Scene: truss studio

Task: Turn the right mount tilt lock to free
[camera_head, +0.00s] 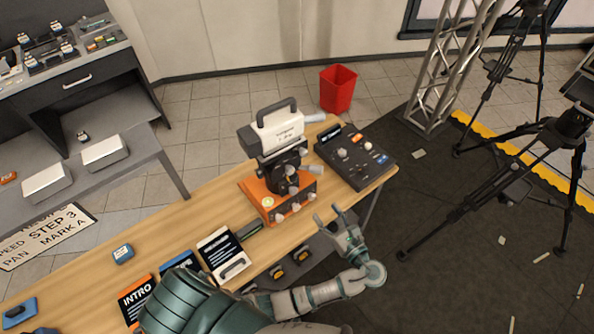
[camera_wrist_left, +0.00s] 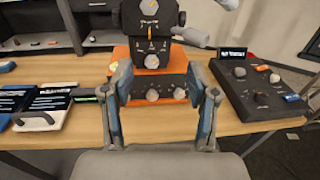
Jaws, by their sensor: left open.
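The mount carries several pale knobs. In the left wrist view, one knob (camera_wrist_left: 152,61) sits low on the black head (camera_wrist_left: 148,32) and another (camera_wrist_left: 148,7) higher up. I cannot tell which is the tilt lock, and labels are too small to read. My left gripper (camera_head: 331,214) is open and empty in front of the base, its fingers (camera_wrist_left: 160,85) apart and framing the base's front knobs. My right gripper is not in view.
A dark control panel (camera_head: 343,168) with knobs stands right of the mount. Printed cards (camera_head: 222,246) lie on the wooden table (camera_head: 90,278) to the left. A red bin (camera_head: 338,88), truss (camera_head: 438,85) and tripods (camera_head: 510,180) stand beyond.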

